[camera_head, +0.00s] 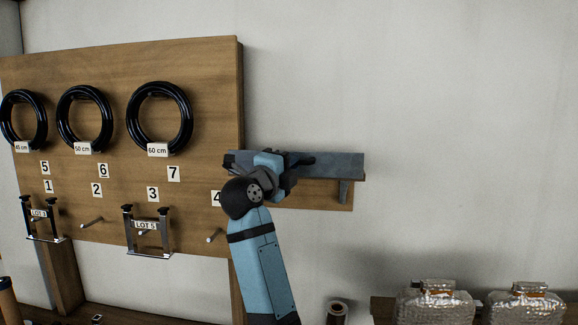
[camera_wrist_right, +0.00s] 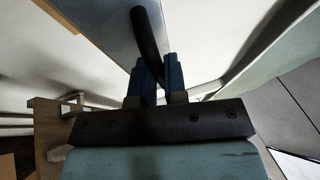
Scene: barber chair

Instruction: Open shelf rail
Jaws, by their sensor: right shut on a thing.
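The shelf rail (camera_head: 340,165) is a dark grey bar along a small wooden wall shelf (camera_head: 325,196), right of the pegboard. My right gripper (camera_head: 290,160) is in front of the rail's left half and hides part of it. In the right wrist view my right gripper (camera_wrist_right: 159,76) has its two blue fingers closed around a dark curved rod (camera_wrist_right: 147,35). The rod runs up beside a grey surface. How the rod joins the rail is not clear. My left gripper is not in view.
The wooden pegboard (camera_head: 120,70) holds several black rings, number labels, pegs and wire holders with lot tags (camera_head: 145,225). Two clear glass bottles (camera_head: 525,305) stand at the lower right, with a small dark roll (camera_head: 337,312) left of them. The wall right of the rail is clear.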

